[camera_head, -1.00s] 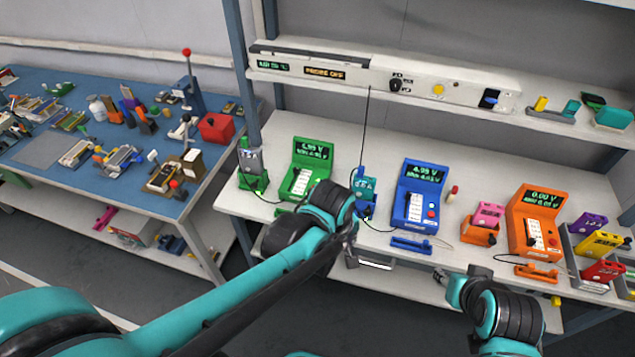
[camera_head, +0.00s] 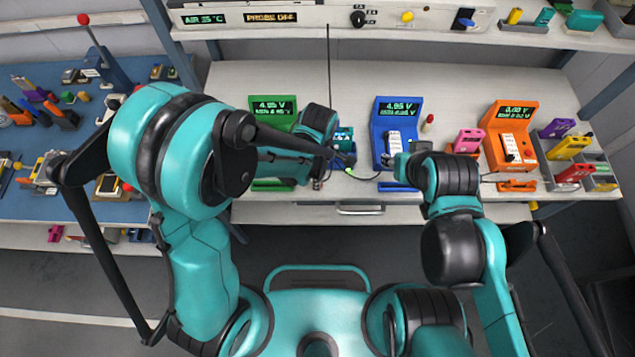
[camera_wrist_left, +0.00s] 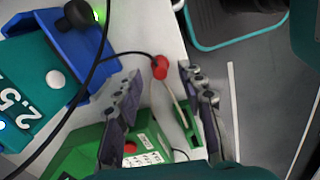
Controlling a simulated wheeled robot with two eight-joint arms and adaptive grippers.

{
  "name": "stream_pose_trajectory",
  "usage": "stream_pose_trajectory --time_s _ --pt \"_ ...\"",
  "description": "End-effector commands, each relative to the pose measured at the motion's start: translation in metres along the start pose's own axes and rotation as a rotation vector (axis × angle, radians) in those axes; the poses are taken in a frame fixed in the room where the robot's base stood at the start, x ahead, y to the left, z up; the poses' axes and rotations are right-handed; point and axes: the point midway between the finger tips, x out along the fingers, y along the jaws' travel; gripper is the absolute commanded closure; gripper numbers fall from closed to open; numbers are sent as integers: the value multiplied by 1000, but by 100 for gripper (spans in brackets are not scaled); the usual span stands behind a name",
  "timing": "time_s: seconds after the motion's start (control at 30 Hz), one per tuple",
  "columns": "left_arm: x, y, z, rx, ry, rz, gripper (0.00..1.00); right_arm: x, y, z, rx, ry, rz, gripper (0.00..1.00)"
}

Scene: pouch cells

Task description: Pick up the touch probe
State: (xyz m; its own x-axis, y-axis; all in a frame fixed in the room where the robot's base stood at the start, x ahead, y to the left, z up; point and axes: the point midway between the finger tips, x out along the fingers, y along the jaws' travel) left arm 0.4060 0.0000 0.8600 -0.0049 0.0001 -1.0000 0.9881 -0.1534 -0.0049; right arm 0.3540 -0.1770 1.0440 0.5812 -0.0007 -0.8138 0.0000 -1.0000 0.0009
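The touch probe appears to be the thin piece with a red end (camera_wrist_left: 160,67) and a black cable in the left wrist view. In the head view my left gripper (camera_head: 318,180) is small and partly hidden by my arm near the shelf's front edge. My right gripper (camera_head: 398,168) is in front of the blue meter (camera_head: 392,120); its fingers are unclear.
A teal cell (camera_wrist_left: 22,97) sits in a blue holder (camera_wrist_left: 100,88) with a green light, close to the left finger. An orange meter (camera_head: 505,125), a pink cell (camera_head: 467,140) and a grey bin (camera_head: 604,184) are to the right. A black cable (camera_head: 329,65) hangs down.

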Motion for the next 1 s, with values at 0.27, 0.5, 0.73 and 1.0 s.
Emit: stream_pose_trajectory --time_s 0.27,0.5,0.73,1.0 --pt "23 0 0 1 0 0 61 8 0 6 0 0 0 60" --pt "22 0 0 1 0 0 100 8 0 5 0 0 0 60" --pt "22 0 0 1 0 0 100 8 0 5 0 0 0 60" --pt "17 2 -3 1 0 0 100 5 0 3 0 0 0 60"
